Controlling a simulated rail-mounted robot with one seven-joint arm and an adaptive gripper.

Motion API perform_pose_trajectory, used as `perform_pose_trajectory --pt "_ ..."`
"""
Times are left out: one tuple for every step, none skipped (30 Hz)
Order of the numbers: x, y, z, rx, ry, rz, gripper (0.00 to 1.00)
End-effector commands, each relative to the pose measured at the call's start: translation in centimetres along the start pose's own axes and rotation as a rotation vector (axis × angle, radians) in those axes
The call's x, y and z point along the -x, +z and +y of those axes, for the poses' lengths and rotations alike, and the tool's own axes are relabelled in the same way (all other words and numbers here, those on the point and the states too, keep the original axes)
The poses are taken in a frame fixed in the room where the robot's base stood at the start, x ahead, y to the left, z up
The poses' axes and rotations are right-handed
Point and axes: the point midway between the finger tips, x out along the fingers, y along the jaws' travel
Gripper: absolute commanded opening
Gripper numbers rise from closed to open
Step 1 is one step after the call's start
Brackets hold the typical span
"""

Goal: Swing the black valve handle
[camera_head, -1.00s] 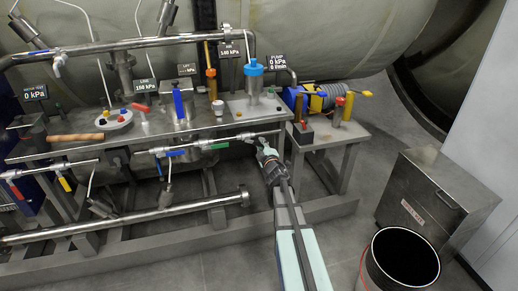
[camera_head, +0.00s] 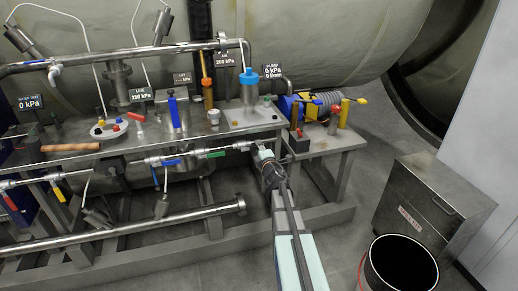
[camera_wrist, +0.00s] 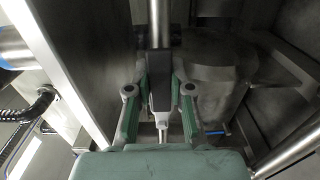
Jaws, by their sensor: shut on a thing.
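The valve pipe (camera_head: 225,149) runs along the bench front and carries a blue handle (camera_head: 172,162) and a green handle (camera_head: 216,154). My gripper (camera_head: 263,150) is at its right end, below the bench top edge. In the wrist view, my gripper (camera_wrist: 160,105) has its green-padded fingers on either side of a narrow dark handle (camera_wrist: 155,65), with a pale metal piece below it, under a steel pipe (camera_wrist: 158,22). The gripper is shut on this handle. In the head view the handle is mostly hidden by the gripper.
The steel bench (camera_head: 85,153) holds a blue-capped cylinder (camera_head: 249,88) and gauge displays. A pump (camera_head: 315,103) stands on a side table to the right. A metal cabinet (camera_head: 430,210) and black bin (camera_head: 400,262) stand at right. A large pipe (camera_head: 130,225) runs low in front.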

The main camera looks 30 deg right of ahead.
Motion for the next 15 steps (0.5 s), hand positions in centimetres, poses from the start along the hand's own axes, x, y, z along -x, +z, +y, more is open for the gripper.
perform_pose_trajectory --pt "-0.18 0.01 0.14 0.006 0.002 0.001 0.0" --pt "-0.18 0.01 0.14 0.006 0.002 0.001 0.0" --pt "-0.18 0.01 0.14 0.007 0.002 0.001 0.0" --pt "-0.18 0.01 0.15 0.007 0.002 0.001 0.0" --pt "-0.18 0.01 0.15 0.007 0.002 0.001 0.0" --pt "-0.18 0.01 0.15 0.007 0.002 0.001 0.0" --pt "-0.19 0.01 0.15 0.007 0.002 0.001 0.0" --pt "-0.19 0.01 0.15 0.007 0.002 0.001 0.31" --pt "-0.18 0.0 0.15 0.007 0.002 0.001 0.45" --pt "-0.17 0.0 0.14 0.006 0.002 0.001 0.48" --pt "-0.16 0.0 0.13 0.006 0.002 0.001 0.48" --pt "-0.14 0.0 0.12 0.006 0.001 0.001 0.48" --pt "-0.13 0.0 0.11 0.005 0.001 0.001 0.48" --pt "-0.12 0.0 0.1 0.005 0.001 0.001 0.48" --pt "-0.1 0.0 0.09 0.005 0.001 0.001 0.48"
